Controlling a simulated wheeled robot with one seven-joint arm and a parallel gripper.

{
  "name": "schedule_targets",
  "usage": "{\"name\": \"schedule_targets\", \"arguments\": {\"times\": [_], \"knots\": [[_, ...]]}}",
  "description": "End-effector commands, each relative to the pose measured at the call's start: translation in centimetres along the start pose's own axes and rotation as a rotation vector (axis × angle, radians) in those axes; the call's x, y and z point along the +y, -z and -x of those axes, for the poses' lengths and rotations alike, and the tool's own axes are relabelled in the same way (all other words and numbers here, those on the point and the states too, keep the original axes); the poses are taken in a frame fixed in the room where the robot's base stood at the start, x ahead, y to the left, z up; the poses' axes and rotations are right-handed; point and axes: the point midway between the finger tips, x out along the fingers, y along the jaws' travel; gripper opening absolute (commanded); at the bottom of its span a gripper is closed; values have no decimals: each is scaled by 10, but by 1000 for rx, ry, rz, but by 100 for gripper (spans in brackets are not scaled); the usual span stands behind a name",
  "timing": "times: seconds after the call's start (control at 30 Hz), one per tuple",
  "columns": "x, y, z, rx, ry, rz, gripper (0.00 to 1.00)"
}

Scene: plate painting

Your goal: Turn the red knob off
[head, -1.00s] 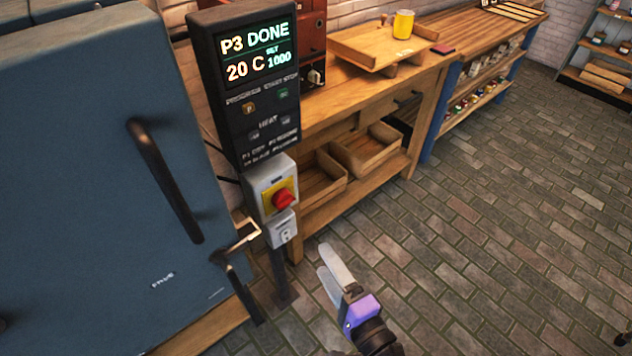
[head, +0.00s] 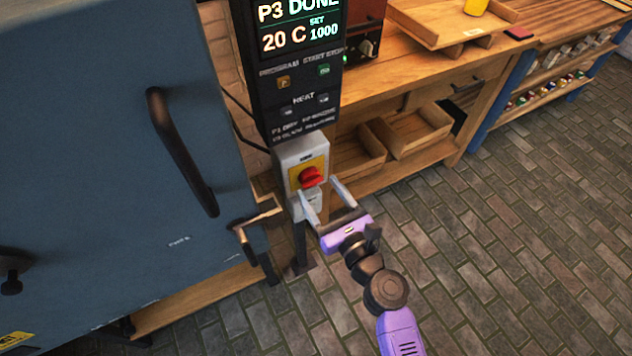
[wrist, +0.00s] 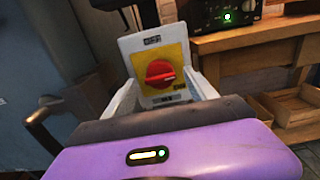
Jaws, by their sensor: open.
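The red knob (head: 310,177) sits on a yellow plate on a light grey switch box (head: 288,156), below the black control panel. In the wrist view the red knob (wrist: 160,73) faces me on its yellow plate (wrist: 174,53), centred above the purple gripper body. My gripper (head: 321,187) is open, its two pale fingers pointing up toward the box, one on each side of the knob in the picture. Nothing is between the fingers' grip. I cannot tell exactly how far the fingertips are from the box face.
The blue kiln door (head: 95,130) with its black handle (head: 182,155) is on the left. A latch lever (head: 255,222) juts out left of the switch box. The control panel (head: 297,85) reads P3 DONE. A wooden bench (head: 425,105) stands behind right. Brick floor (head: 480,250) is open.

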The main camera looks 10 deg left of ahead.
Motion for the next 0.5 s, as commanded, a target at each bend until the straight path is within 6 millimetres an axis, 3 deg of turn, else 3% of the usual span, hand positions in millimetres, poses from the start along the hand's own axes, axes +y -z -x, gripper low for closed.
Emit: {"name": "schedule_targets", "arguments": {"times": [0.2, 0.5], "knots": [[0, 0, -24, 0, 0, 2, 66], [0, 0, -28, 0, 1, 2, 66]]}}
